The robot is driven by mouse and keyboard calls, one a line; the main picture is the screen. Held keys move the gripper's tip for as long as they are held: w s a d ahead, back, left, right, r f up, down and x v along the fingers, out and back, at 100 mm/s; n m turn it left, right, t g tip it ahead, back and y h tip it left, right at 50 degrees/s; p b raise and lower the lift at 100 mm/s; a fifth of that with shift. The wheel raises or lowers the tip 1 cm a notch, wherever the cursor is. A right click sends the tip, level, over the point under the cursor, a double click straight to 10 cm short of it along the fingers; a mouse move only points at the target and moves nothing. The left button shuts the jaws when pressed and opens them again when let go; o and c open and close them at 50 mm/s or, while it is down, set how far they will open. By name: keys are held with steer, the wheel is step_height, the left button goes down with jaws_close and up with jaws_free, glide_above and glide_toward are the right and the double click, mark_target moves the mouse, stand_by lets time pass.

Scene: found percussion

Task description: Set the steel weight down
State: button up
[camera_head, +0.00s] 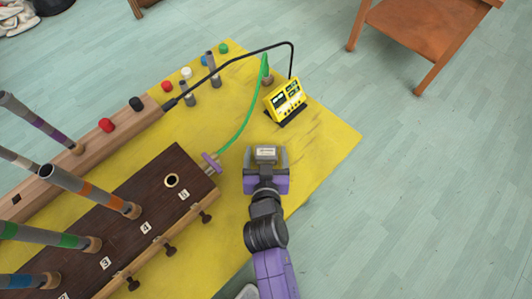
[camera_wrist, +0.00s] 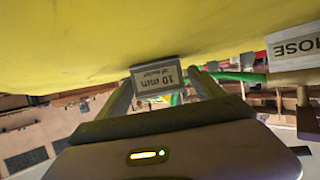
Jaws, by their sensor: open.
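The steel weight (camera_head: 265,153) is a small grey block with a pale label on top. It sits between the fingers of my gripper (camera_head: 266,157), over the yellow surface (camera_head: 320,150). In the wrist view the weight (camera_wrist: 155,78) shows a label reading "10 mm", with smaller text below. Its far edge meets the yellow surface there and it appears to rest on it. The gripper fingers (camera_wrist: 160,88) stand on either side of the weight and are open. Whether either finger still touches it is hard to tell.
A yellow digital meter (camera_head: 285,100) stands on a black foot behind the weight. Yellow surface is clear right of the gripper. A wooden chair (camera_head: 410,30) stands beyond.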

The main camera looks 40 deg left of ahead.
steer(key=shift+r, duration=0.25)
steer(key=v, duration=1.2)
steer(key=shift+f, duration=0.1)
steer(key=shift+d, duration=0.1)
steer(key=s+d+m+t+h, duration=0.2)
steer(key=s+d+m+h, duration=0.15)
steer(key=d, duration=1.75)
steer(key=s+d+r+m+t+h, duration=0.2)
steer(key=s+d+r+m+h, duration=0.2)
steer(key=s+d+r, duration=0.6)
steer(key=d+r+h, duration=0.1)
steer(key=d+r, duration=0.1)
steer(key=d, duration=0.2)
steer(key=shift+s+m+t, duration=0.3)
steer(key=shift+m, duration=0.05)
